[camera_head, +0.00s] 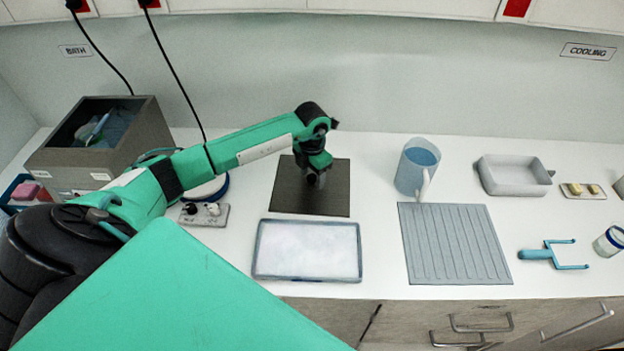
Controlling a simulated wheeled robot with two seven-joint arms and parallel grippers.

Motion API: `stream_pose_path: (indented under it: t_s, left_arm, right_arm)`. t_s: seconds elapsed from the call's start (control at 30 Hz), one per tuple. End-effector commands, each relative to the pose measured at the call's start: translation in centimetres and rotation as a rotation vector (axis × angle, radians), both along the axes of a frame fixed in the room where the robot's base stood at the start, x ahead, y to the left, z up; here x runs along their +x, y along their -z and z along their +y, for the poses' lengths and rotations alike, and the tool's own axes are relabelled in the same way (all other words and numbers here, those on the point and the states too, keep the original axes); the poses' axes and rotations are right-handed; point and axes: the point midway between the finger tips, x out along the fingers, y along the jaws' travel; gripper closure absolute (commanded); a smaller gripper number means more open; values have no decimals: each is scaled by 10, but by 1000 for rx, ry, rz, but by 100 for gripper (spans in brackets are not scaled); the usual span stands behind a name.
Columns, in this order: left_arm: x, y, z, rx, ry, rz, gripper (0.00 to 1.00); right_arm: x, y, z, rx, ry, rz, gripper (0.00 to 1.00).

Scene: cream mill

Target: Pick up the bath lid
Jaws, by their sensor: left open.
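The bath lid appears to be the flat, dark grey-brown square plate (290,200) lying on the white counter in the middle of the view. My left arm reaches in from the left, and my left gripper (316,183) points down over the plate's middle, with open jaws. The gripper hides part of the plate, so I cannot tell whether a handle stands between the fingers or whether they touch it. The grey box-shaped bath (150,135) stands open at the left, with bluish contents inside. My right gripper is not in view.
A white-filled tray (307,250) lies just in front of the plate. A blue jug (416,168) and a ribbed grey mat (455,244) are to the right. A grey pan (513,176) and blue fork-like tool (552,254) lie further right. Cables hang behind my arm.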

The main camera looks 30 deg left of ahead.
Motion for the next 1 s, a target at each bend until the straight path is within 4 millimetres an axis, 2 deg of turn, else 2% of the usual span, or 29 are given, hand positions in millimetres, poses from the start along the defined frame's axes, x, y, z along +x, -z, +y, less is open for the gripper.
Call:
stream_pose_path:
  t_s: [0.2, 0.27, 0.43, 0.47, 0.8, 1.0]
  left_arm:
    - [0, 1, 0, 0, 0, -1, 46]
    - [0, 1, 0, 0, 0, -1, 56]
    - [0, 1, 0, 0, 0, -1, 90]
    - [0, 1, 0, 0, 0, 0, 92]
    - [1, -2, 0, 0, 0, -2, 92]
    - [2, -20, 1, 1, 1, -5, 92]
  right_arm:
    - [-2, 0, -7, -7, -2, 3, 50]
    - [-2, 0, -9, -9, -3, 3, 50]
    - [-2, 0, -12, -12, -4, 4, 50]
    - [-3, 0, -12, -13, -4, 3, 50]
    - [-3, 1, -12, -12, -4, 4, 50]
    - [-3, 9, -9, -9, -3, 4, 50]
